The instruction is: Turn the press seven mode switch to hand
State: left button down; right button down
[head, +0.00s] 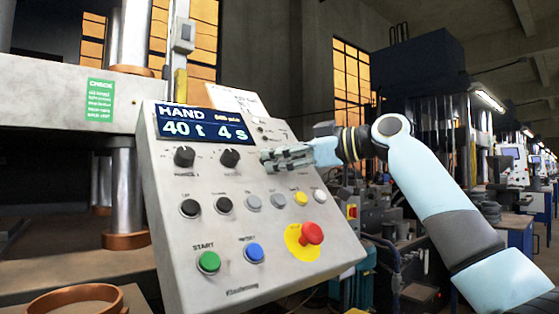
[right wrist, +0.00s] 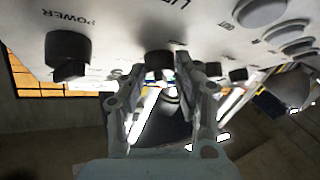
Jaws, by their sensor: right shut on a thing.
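The press control panel (head: 170,235) is a tilted light-grey box. Its blue display (head: 203,127) reads HAND, 40 t and 4 s. My right gripper (head: 266,160) reaches in from the right at the panel's upper right and covers part of its face. In the right wrist view, my right gripper (right wrist: 164,72) has its fingers on both sides of a black knob (right wrist: 160,60) and is shut on it. The knob's pointer and its label are not readable there. This knob is hidden behind the fingers in the head view. My left gripper is not in view.
Two black knobs (head: 184,157) (head: 229,158) sit under the display. Below are several buttons, a green start button (head: 208,262), a blue button (head: 254,252) and a red emergency stop (head: 311,233). Another black knob marked POWER (right wrist: 68,52) is beside the gripper in the wrist view.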

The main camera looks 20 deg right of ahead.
dwell(0.3)
jog(key=c, duration=1)
grip_release()
jog(key=shift+o, duration=0.2)
jog(key=shift+s+d, duration=0.1)
jog(key=v, duration=1.1)
jog(key=shift+s+d, duration=0.2)
jog(key=shift+s, duration=0.05)
jog(key=shift+f, duration=0.1)
